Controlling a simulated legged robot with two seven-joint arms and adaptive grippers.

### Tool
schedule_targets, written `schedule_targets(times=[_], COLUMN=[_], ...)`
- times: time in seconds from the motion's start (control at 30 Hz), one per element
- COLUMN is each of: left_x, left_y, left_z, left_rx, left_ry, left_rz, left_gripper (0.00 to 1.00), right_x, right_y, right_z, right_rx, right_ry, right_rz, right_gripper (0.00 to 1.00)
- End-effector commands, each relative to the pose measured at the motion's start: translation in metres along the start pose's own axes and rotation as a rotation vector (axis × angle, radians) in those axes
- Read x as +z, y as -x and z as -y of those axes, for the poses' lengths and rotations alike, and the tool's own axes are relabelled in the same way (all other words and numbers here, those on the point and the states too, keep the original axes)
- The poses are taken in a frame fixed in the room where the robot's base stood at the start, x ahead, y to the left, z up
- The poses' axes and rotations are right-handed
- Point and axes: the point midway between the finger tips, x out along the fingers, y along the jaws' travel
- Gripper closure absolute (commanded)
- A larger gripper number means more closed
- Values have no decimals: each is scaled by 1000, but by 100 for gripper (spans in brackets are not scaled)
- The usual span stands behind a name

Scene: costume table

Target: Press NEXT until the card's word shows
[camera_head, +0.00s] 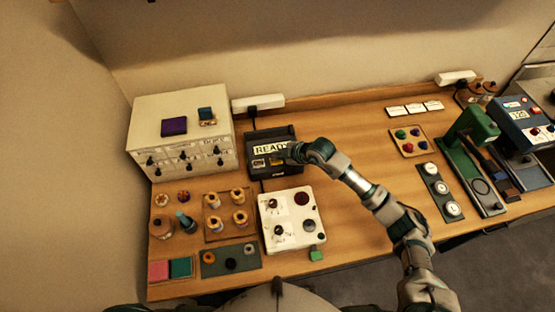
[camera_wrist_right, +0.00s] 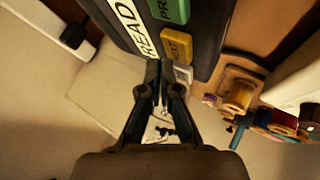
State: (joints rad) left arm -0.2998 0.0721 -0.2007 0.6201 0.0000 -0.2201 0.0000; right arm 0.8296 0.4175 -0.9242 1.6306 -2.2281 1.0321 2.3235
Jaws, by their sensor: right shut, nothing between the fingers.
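A dark device (camera_head: 285,134) stands on the table with a display strip (camera_head: 270,148) that reads READY. In the right wrist view the strip (camera_wrist_right: 132,25) shows in part, beside a green button (camera_wrist_right: 170,8) and a yellow button (camera_wrist_right: 178,46) whose partly seen label looks like NEXT. My right gripper (camera_head: 296,153) is shut and empty at the device's right side. In the wrist view its fingertips (camera_wrist_right: 163,76) are close to the yellow button; I cannot tell whether they touch it. I cannot tell which card is meant. My left gripper is out of view.
A cream panel box (camera_head: 145,113) stands left of the device. A white board with knobs (camera_head: 290,238) lies in front, and a tray of spools (camera_head: 213,235) to its left. The wood right of my arm's wrist is partly clear.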

Motion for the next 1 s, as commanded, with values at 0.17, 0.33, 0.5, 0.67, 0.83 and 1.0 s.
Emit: schedule_targets(times=[0.17,0.33,0.5,0.67,0.83,1.0], left_x=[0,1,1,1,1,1], left_y=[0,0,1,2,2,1], left_z=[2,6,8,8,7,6], left_rx=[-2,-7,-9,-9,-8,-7], left_ry=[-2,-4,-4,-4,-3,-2], left_rz=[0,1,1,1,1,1], left_gripper=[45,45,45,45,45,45], right_x=[-1,0,3,7,7,7], right_y=[0,0,0,-2,-2,-2], right_z=[0,0,1,4,4,4], right_rx=[0,0,0,-1,0,0], right_ry=[1,0,-1,-2,0,0], right_rz=[0,-1,-2,-1,-1,-1], right_gripper=[100,100,100,100,100,100])
